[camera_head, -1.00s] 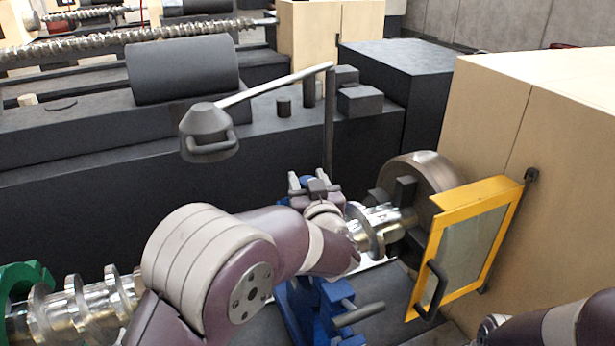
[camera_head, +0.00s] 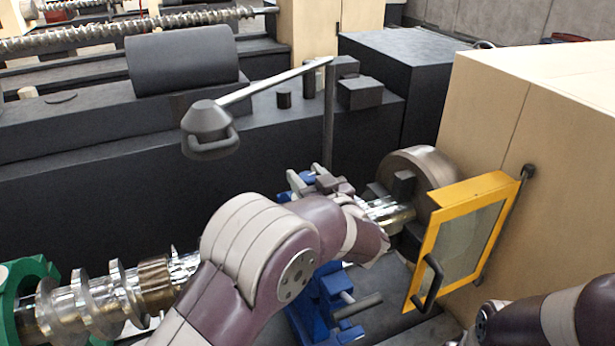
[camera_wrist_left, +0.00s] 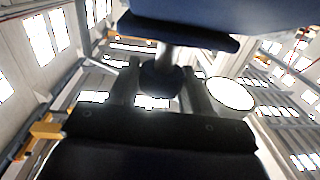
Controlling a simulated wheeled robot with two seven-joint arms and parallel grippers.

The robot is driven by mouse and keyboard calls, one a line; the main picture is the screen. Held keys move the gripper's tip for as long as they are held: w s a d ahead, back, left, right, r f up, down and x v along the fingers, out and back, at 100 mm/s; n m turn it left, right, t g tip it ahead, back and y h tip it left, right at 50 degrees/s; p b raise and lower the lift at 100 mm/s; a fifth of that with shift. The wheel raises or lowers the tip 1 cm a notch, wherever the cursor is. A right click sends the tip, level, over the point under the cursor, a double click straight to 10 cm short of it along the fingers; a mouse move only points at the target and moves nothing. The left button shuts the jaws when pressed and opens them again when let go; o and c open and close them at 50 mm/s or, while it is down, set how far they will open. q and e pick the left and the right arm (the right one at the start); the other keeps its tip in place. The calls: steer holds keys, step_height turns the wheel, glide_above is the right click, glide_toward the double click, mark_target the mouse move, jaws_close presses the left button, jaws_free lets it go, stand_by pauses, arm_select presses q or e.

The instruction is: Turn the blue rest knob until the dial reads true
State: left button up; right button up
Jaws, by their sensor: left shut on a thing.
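The blue rest (camera_head: 328,292) stands around the shiny screw shaft, partly hidden behind my left arm. My left gripper (camera_head: 325,182) is at the top of the rest in the head view. In the left wrist view, a dark knob (camera_wrist_left: 160,80) on a short stem sits below a blue body (camera_wrist_left: 225,14). The fingers of my left gripper (camera_wrist_left: 157,88) are on either side of the knob, shut on it. I cannot make out a dial face or its reading in either view. My right gripper is outside the views; only part of that arm shows.
The screw shaft (camera_head: 90,305) runs from a green rest (camera_head: 28,280) to the chuck (camera_head: 425,172). A yellow-framed guard (camera_head: 432,250) with a handle stands right of the chuck. A grey lamp (camera_head: 205,118) hangs behind my left arm. A beige cabinet (camera_head: 560,140) closes off the right.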

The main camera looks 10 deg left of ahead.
arm_select(q)
steer(key=o, duration=1)
steer(key=shift+c, duration=0.2)
steer(key=b+v, duration=0.2)
steer(key=v, duration=0.1)
steer(key=b+v, duration=0.1)
steer(key=v, duration=0.1)
steer(key=shift+d+f, duration=0.1)
steer(key=shift+f, duration=0.25)
steer(key=b+v, duration=0.2)
steer(key=v, duration=0.5)
steer(key=shift+s+r, duration=0.2)
steer(key=shift+r, duration=0.15)
steer(key=shift+d, duration=0.15)
